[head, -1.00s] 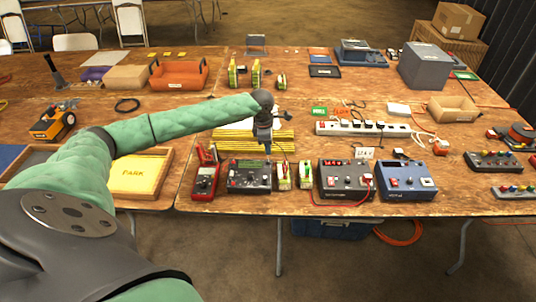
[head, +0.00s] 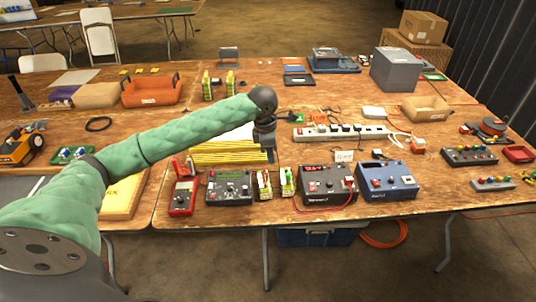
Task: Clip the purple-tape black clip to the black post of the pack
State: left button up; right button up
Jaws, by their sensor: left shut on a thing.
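My left gripper (head: 270,155) points down above the table, behind the row of boxes and packs. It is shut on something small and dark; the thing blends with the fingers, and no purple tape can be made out. Two small yellow-green packs stand below it at the front, a left pack (head: 265,186) and a right pack (head: 287,182). The fingertips appear just behind and above the left pack, apart from it. The packs' posts are too small to tell by colour. My right gripper is out of view.
A grey-black meter box (head: 229,188) and a red meter (head: 183,197) stand left of the packs. A black box (head: 327,184) and a blue box (head: 387,181) stand right. Yellow strips (head: 225,155) lie behind; a white power strip (head: 335,133) lies behind to the right.

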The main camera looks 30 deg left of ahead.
pick_arm(q)
jog(key=p, duration=0.2)
jog(key=shift+r+p, duration=0.25)
jog(key=shift+p, duration=0.15)
jog(key=w+a+f+m+g+p, duration=0.2)
jog(key=w+a+f+m+p, duration=0.3)
jog(key=m+p, duration=0.7)
jog(key=w+a+m, duration=0.1)
jog(key=m, duration=0.4)
jog(key=shift+m+p, duration=0.4)
dwell(0.5)
jog(key=shift+w+f, duration=0.1)
jog(key=shift+f, duration=0.15)
jog(key=shift+f+b, duration=0.35)
jog(key=shift+f, duration=3)
jog(key=shift+p, duration=0.5)
